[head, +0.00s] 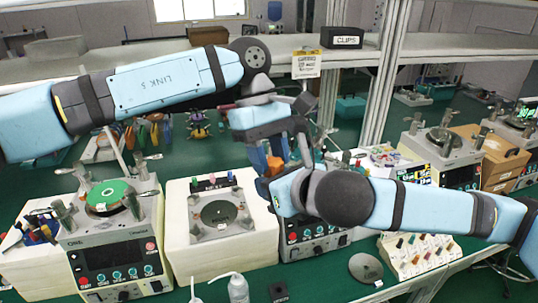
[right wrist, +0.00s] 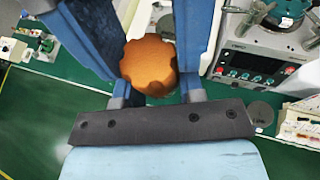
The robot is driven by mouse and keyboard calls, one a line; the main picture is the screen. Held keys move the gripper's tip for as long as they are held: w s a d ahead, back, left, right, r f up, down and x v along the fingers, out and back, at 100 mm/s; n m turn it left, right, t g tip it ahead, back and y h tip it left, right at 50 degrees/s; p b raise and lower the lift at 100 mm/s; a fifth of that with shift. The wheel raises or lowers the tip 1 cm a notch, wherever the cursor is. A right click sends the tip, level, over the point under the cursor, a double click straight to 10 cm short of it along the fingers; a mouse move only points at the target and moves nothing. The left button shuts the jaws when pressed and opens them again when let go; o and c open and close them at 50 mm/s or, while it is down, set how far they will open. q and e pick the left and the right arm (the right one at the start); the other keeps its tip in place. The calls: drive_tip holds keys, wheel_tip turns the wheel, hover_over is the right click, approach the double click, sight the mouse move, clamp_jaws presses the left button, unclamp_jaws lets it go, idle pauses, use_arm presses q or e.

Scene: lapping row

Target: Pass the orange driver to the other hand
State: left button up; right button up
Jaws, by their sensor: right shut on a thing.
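The orange driver (right wrist: 150,68) shows in the right wrist view as a ribbed orange handle end between the two blue fingers of my right gripper (right wrist: 148,85), which is shut on it. In the head view a small orange part of the driver (head: 275,164) shows at the middle, where both hands meet. My left gripper (head: 268,155) points down right there, its fingers very close to the driver. Whether they are open or closed on it is hidden by the overlap. My right gripper (head: 284,178) comes in from the right, partly behind its own wrist. The driver's shaft is not visible.
Lapping machines stand below, one with a green disc (head: 110,196), one on a white block (head: 215,212). A white bottle (head: 238,290), a dark disc (head: 366,267) and a connector panel (head: 420,254) sit in front. A shelf with a CLIPS box (head: 342,38) runs behind.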

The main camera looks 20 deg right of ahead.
drive_tip(key=o, duration=1)
drive_tip(key=shift+w+d, duration=0.1)
drive_tip(key=shift+f, duration=0.1)
drive_tip(key=s+a+f+m+g+y, duration=0.1)
drive_tip(key=s+a+f+m, duration=0.1)
drive_tip(key=f+m, duration=0.85)
drive_tip(key=s+a+f+m+g+y, duration=0.1)
drive_tip(key=s+a+f+m, duration=0.15)
drive_tip(key=f+m, duration=0.8)
drive_tip(key=s+d+f+m+h, duration=0.1)
drive_tip(key=s+d+f+m, duration=0.2)
drive_tip(key=s+f+m, duration=0.1)
drive_tip(key=s+d+f+m+h, duration=0.1)
drive_tip(key=s+d+f+m, duration=0.3)
drive_tip(key=f+m, duration=0.3)
drive_tip(key=s+d+f+m+t+h, duration=0.1)
drive_tip(key=s+d+f+m, duration=0.3)
drive_tip(key=f, duration=0.5)
drive_tip(key=shift+s+d+f+m+h, duration=0.15)
drive_tip(key=shift+s+m, duration=0.2)
drive_tip(key=shift+s, duration=0.2)
drive_tip(key=shift+s+d+f+m+h, duration=0.1)
drive_tip(key=shift+s+m+h, duration=0.05)
drive_tip(key=shift+s+m, duration=0.3)
